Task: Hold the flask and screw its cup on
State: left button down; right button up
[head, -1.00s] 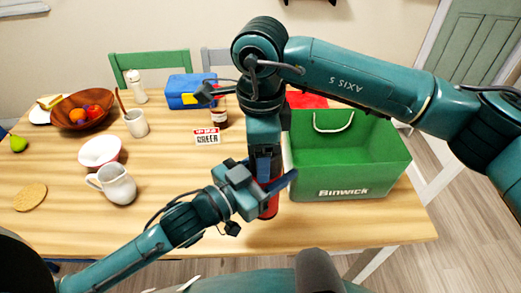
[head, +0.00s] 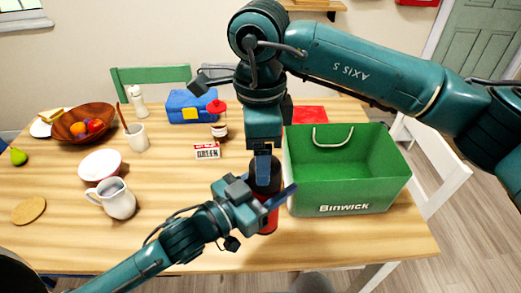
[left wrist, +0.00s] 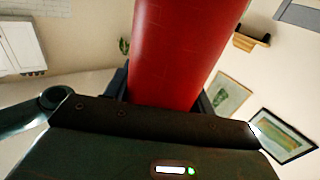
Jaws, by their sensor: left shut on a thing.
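The flask (head: 269,221) stands upright near the table's front, left of the green basket; its body is red and its top part is dark. My left gripper (head: 265,202) is shut on the red body from the left side. In the left wrist view the red flask body (left wrist: 180,55) rises between the fingers. My right gripper (head: 263,163) points down from above, with a finger in front of the dark top part (head: 274,174). I cannot tell whether that dark part is the cup, or whether the right fingers grip it.
The green basket (head: 345,190) stands close to the flask's right. A small sign (head: 207,151), a jar (head: 219,131) and a blue box (head: 190,112) are behind. A white pitcher (head: 117,203) and a bowl (head: 100,164) stand left. The table's front edge is near.

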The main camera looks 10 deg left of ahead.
aim_at(264, 200)
jog(key=n, duration=0.2)
jog(key=r+n, duration=0.1)
jog(key=n, duration=0.3)
jog(key=shift+w+d+r+n, duration=0.1)
jog(key=shift+d+r+n, duration=0.1)
jog(key=shift+r+n, duration=0.1)
jog(key=n, duration=0.3)
jog(key=r+n, duration=0.1)
jog(key=n, duration=0.2)
jog(key=shift+d+r, duration=0.15)
jog(key=shift+r, duration=0.05)
jog(key=shift+f, duration=0.1)
jog(key=shift+f, duration=3.95)
jog(key=shift+c, duration=0.2)
